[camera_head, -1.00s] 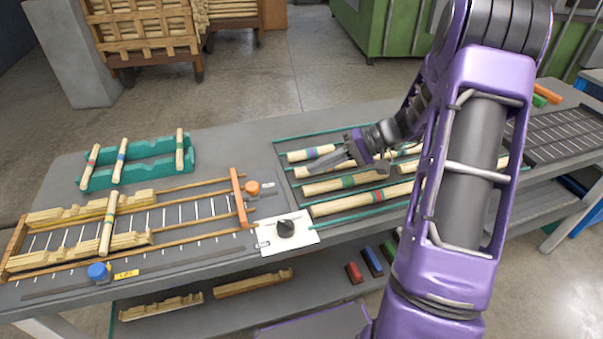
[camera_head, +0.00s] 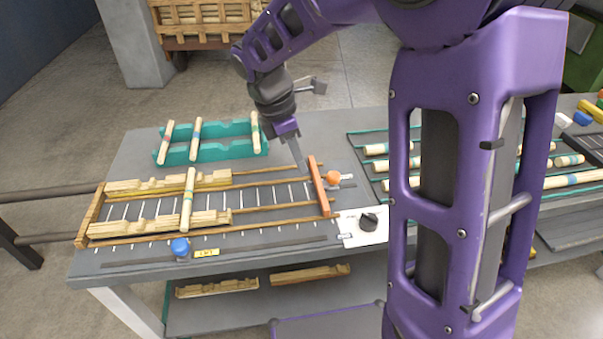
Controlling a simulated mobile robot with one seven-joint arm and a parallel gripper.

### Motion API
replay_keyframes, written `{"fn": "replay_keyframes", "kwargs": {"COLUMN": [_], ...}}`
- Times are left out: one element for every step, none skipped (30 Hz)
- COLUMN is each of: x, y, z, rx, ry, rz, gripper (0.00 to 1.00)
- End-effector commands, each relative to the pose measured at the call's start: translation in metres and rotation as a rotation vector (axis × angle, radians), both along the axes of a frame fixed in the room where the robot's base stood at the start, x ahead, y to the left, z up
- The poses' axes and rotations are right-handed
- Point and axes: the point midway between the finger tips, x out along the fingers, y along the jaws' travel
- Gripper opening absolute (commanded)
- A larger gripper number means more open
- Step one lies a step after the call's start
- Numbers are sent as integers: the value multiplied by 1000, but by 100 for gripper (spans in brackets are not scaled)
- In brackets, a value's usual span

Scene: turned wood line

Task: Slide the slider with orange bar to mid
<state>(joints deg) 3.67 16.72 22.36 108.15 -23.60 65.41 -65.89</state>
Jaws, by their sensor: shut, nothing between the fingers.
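An orange bar (camera_head: 319,187) lies across the right end of a frame of wooden rails (camera_head: 277,209) with white tick lines on the bench. It stands to the right of the notched wooden pieces. My gripper (camera_head: 301,164) points down just left of the bar's far end, with its fingers together and empty. Whether the fingertips touch the bar or the rail is too small to tell. An orange knob (camera_head: 333,177) stands just right of the bar.
Notched wooden pieces (camera_head: 150,226) with a spindle (camera_head: 188,199) across them fill the left of the frame. A teal rack (camera_head: 223,141) with several spindles stands behind. A blue knob (camera_head: 180,247) is in front; a black dial (camera_head: 368,221) is at right. Rails between are clear.

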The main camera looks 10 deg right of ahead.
Motion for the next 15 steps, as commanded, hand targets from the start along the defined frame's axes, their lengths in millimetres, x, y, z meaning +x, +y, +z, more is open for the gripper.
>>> {"fn": "replay_keyframes", "kwargs": {"x": [4, 6, 8, 9, 10, 11, 12, 12, 12, 12, 13, 13, 14, 15, 15], "y": [7, 9, 12, 13, 14, 14, 14, 13, 12, 10, 9, 6, 4, 2, -2], "z": [6, 9, 13, 14, 15, 15, 14, 12, 8, 4, -1, -8, -13, -19, -27], "rx": [-32, -47, -62, -72, -78, -85, -87, -88, -88, -88, -87, -88, -88, -87, -87], "ry": [-29, -42, -57, -65, -70, -74, -75, -76, -74, -74, -73, -72, -71, -72, -71], "rz": [68, 98, 130, 149, 161, 173, 176, 178, 177, 177, 176, 176, 175, 175, 174], "gripper": [0, 0, 0, 0, 0, 0, 0, 0, 0, 0, 0, 0, 0, 0, 0]}}
